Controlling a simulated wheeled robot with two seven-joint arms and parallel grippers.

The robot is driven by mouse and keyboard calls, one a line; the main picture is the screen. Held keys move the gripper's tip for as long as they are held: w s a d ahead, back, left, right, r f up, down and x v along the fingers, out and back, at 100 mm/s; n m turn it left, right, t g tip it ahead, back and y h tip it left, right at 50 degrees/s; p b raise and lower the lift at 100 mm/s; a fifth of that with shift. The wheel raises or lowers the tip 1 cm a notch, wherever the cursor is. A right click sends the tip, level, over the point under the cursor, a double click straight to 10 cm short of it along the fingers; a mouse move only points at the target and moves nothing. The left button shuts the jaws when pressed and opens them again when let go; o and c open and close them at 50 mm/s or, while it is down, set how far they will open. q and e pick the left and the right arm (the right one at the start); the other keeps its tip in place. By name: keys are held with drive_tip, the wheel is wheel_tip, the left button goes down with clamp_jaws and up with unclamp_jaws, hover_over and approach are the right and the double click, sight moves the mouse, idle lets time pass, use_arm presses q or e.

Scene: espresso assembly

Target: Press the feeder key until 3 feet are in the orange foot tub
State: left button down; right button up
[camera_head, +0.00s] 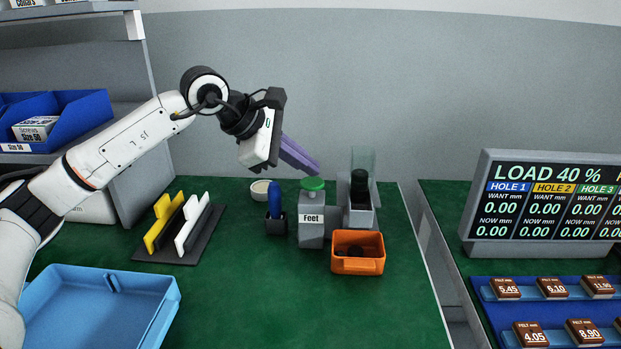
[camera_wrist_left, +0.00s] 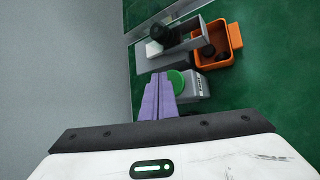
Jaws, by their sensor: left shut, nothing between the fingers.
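The feeder (camera_head: 311,233) is a grey box labelled "Feet" with a round green key (camera_head: 312,184) on top. The key also shows in the left wrist view (camera_wrist_left: 177,82). A clear tube and chute (camera_head: 361,200) with black feet stands to its right. The orange foot tub (camera_head: 357,266) sits in front of the chute with dark feet inside; I cannot count them clearly. My left gripper (camera_head: 316,170) is shut and empty, its purple fingers pointing down right just above the key. Whether the tips touch the key is unclear. My right gripper is in neither view.
A blue-handled tool in a black holder (camera_head: 275,224) and a small white bowl (camera_head: 260,190) stand left of the feeder. A rack with yellow and white pieces (camera_head: 180,240) and a blue tray (camera_head: 95,310) lie farther left. A gap separates the right table.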

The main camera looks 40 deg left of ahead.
sight(306, 184)
use_arm(q)
drive_tip(key=shift+r+p, duration=0.45)
drive_tip(key=shift+r, duration=0.05)
wheel_tip(306, 184, up, 5)
drive_tip(key=p, duration=0.4)
idle(0.9)
